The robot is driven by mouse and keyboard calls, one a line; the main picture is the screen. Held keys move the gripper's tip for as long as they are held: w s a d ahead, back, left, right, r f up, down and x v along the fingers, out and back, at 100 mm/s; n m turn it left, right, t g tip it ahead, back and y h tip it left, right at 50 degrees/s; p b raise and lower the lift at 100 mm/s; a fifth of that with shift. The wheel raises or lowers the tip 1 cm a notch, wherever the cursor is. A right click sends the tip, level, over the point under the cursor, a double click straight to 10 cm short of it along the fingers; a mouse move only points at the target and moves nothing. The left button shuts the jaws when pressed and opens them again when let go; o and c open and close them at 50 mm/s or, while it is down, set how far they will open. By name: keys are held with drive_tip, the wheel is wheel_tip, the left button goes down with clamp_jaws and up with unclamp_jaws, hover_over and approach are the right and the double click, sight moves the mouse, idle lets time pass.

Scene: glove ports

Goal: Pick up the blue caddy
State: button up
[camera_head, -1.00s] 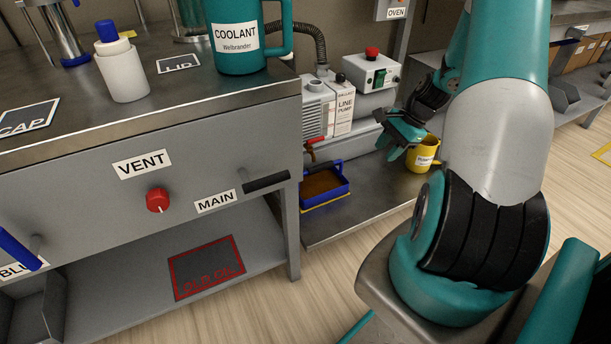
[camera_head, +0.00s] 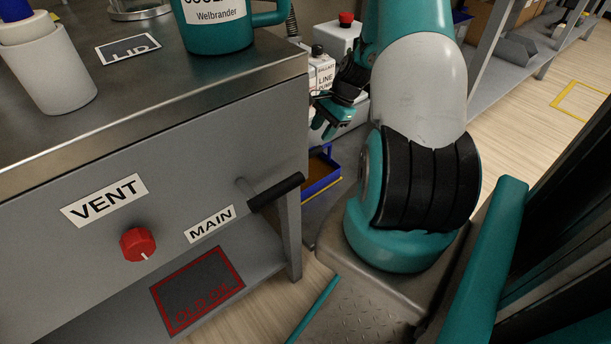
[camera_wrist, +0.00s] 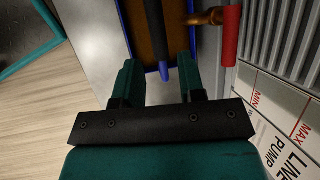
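The blue caddy (camera_head: 322,172) is a blue-rimmed open tray with a brown inside. It sits on the low shelf beyond the grey bench, partly hidden by the bench corner and my arm. In the wrist view the caddy (camera_wrist: 142,32) is at top centre, with a dark blue bar running along its middle. My gripper (camera_head: 328,125) is above the caddy in the head view. In the wrist view my gripper (camera_wrist: 161,72) is open, its two teal fingers apart, with the near end of the bar showing between them. I cannot tell the height gap.
The grey bench (camera_head: 215,125) stands close on the left, with a black handle (camera_head: 276,191) sticking out and a red knob (camera_head: 137,244). A line pump (camera_wrist: 285,130) and a red-ended lever (camera_wrist: 231,35) are right of the caddy. Floor (camera_wrist: 45,100) is clear at left.

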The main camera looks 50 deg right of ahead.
sight(311, 151)
drive_tip(key=b+x, duration=0.1)
drive_tip(key=x, duration=0.3)
drive_tip(key=shift+f, duration=0.2)
drive_tip(key=b+x, duration=0.4)
drive_tip(key=x, duration=0.1)
drive_tip(key=shift+s+a+f, duration=0.1)
drive_tip(key=shift+s+f, duration=0.05)
clamp_jaws()
idle(1.0)
